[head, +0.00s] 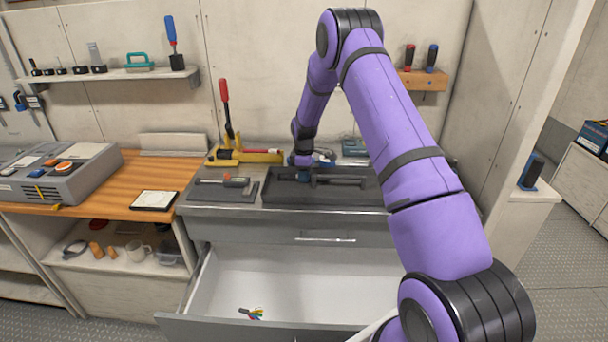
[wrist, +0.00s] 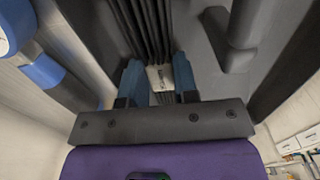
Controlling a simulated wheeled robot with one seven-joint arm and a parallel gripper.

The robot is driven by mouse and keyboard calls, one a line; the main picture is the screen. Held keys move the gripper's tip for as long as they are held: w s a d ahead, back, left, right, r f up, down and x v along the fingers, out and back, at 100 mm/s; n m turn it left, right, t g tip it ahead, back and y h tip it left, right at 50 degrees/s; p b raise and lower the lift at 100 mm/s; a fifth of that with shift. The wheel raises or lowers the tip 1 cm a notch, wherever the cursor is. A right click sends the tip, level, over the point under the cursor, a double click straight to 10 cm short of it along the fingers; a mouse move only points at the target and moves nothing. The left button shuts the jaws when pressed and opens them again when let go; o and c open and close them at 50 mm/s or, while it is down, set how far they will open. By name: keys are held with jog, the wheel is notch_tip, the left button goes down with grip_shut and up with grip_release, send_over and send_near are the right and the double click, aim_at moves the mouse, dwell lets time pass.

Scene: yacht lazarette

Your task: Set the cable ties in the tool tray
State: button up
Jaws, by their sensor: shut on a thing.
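My gripper (wrist: 159,80) has its two blue fingers shut on a bundle of black cable ties (wrist: 150,25) with a pale band or tag at the near end. The strips run away from the fingers towards the top of the wrist view. In the head view my gripper (head: 305,176) is low at the dark tool tray (head: 285,197) on the grey counter, and the ties cannot be made out there. I cannot tell whether they touch the tray floor.
In the wrist view a blue-and-dark tool (wrist: 45,72) lies left of the fingers and a grey tool (wrist: 238,45) right. A yellow tool with a red lever (head: 232,150) stands behind. Below, an open drawer (head: 300,280) holds a small colourful bundle (head: 252,313).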

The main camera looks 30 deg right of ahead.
jog(key=o, duration=0.6)
jog(key=shift+o, duration=0.2)
notch_tip(320, 180, up, 12)
jog(key=s+a+r+m, duration=0.1)
jog(key=s+a+r, duration=0.15)
jog(key=r, duration=0.25)
jog(key=s+a+r+m+t, duration=0.1)
jog(key=s+r, duration=0.2)
jog(key=r, duration=0.2)
jog(key=s+a+r+m, duration=0.1)
jog(key=s+a+r, duration=0.1)
jog(key=r, duration=0.3)
jog(key=s+a+r+m+t, duration=0.1)
jog(key=s+a+r+m, duration=0.15)
jog(key=s+r, duration=0.4)
jog(key=s+a+r+m+t, duration=0.1)
jog(key=s+a+r, duration=0.25)
jog(key=s, duration=0.65)
jog(key=s+a+r+m+t, duration=0.1)
jog(key=s+a+r+m, duration=0.2)
jog(key=s, duration=0.5)
jog(key=s+a+f+m+t, duration=0.1)
jog(key=s+a, duration=0.1)
jog(key=s, duration=1.2)
jog(key=shift+a+f+m, duration=0.2)
jog(key=shift+a+m, duration=0.1)
jog(key=shift+m, duration=0.05)
